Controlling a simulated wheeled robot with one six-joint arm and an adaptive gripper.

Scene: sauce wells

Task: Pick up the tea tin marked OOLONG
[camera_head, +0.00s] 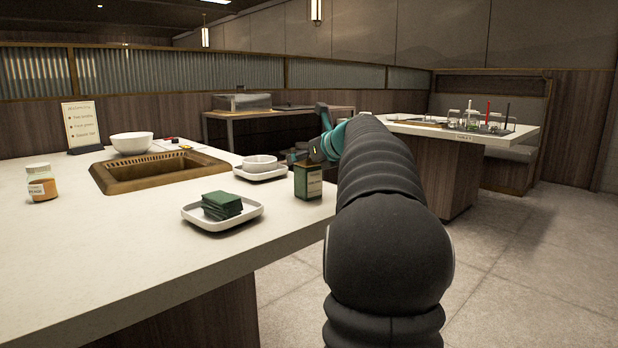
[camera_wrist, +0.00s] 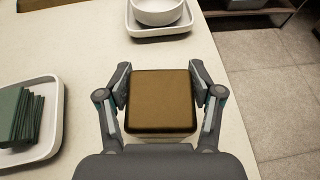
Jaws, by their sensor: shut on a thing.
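A green tea tin (camera_head: 308,181) with a brown-gold lid and a pale label stands upright at the right edge of the near counter. The writing on its label is too small to read. In the wrist view its square lid (camera_wrist: 161,100) fills the space between the two fingers. My gripper (camera_wrist: 162,92) is shut on the tin, one finger on each side. In the head view my arm hides most of the gripper. I cannot tell whether the tin's base touches the counter.
Left of the tin, a white tray (camera_head: 248,214) holds dark green folded cloths. Behind it, another tray (camera_head: 243,174) holds white bowls (camera_head: 260,162). A jar (camera_head: 41,184), a sunken basin (camera_head: 112,181) and a sign (camera_head: 82,125) are further left. Floor lies right of the counter.

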